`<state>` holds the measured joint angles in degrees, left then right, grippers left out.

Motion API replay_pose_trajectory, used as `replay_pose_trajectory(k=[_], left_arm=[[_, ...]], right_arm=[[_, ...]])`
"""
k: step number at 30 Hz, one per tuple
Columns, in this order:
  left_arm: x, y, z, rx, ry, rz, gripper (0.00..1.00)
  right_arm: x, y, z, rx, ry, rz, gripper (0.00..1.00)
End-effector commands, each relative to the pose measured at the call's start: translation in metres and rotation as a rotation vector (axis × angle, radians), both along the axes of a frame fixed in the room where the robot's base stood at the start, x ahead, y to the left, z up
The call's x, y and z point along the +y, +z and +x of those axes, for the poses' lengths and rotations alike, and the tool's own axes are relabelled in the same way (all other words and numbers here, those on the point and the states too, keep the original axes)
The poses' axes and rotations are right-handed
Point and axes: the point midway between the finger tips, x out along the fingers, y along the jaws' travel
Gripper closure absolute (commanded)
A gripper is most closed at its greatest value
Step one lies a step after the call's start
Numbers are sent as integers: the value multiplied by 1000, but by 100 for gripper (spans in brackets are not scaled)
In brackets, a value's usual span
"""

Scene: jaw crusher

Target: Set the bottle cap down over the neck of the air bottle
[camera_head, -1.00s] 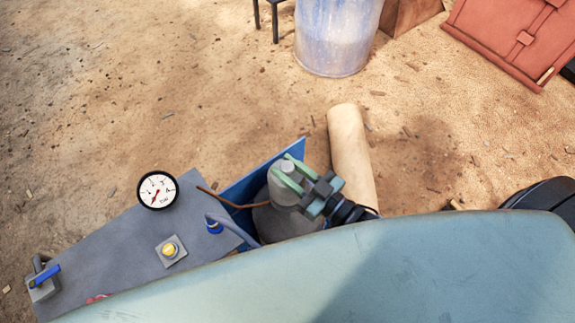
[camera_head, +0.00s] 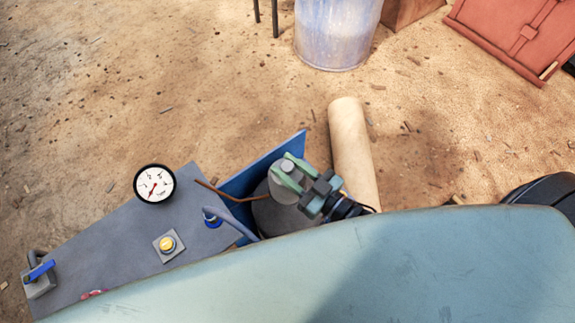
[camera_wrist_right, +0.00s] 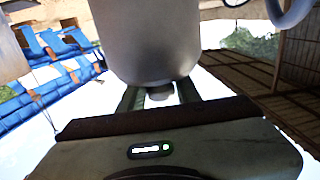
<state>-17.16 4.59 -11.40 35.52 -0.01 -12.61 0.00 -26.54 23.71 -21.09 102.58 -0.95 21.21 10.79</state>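The bottle cap (camera_head: 285,193) is a grey cylinder with a small knob on top. It is over the top of the grey air bottle (camera_head: 278,219) beside the panel. My right gripper (camera_head: 288,172) has its green fingers on either side of the knob and appears shut on it. In the right wrist view the cap (camera_wrist_right: 147,40) fills the upper middle, with its knob between the fingers (camera_wrist_right: 160,94). The cap hides the neck, so I cannot tell how far down it sits. My left gripper is not in view.
A grey panel (camera_head: 125,240) with a gauge (camera_head: 154,184), a yellow button (camera_head: 167,244) and a blue-handled valve (camera_head: 39,272) lies left of the bottle. A hose (camera_head: 232,222) and a brown pipe (camera_head: 225,192) run close to the bottle. A blue plate (camera_head: 290,150) stands behind. A pale roll (camera_head: 350,150) lies to the right.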

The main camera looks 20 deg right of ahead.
Motion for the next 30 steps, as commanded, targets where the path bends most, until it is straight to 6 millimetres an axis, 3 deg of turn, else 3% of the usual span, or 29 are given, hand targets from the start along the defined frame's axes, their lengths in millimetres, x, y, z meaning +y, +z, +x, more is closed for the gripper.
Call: replay_pose_trajectory(k=[2, 13, 24, 30], left_arm=[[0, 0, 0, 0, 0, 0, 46], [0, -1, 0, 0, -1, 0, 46], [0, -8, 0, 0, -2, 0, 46], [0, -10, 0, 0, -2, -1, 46]], right_arm=[[0, 1, 0, -1, 0, 1, 45], [-2, -2, -4, 5, -1, -2, 45], [-31, -2, -53, 4, 0, -1, 45], [-39, -1, -67, 1, 0, 0, 45]])
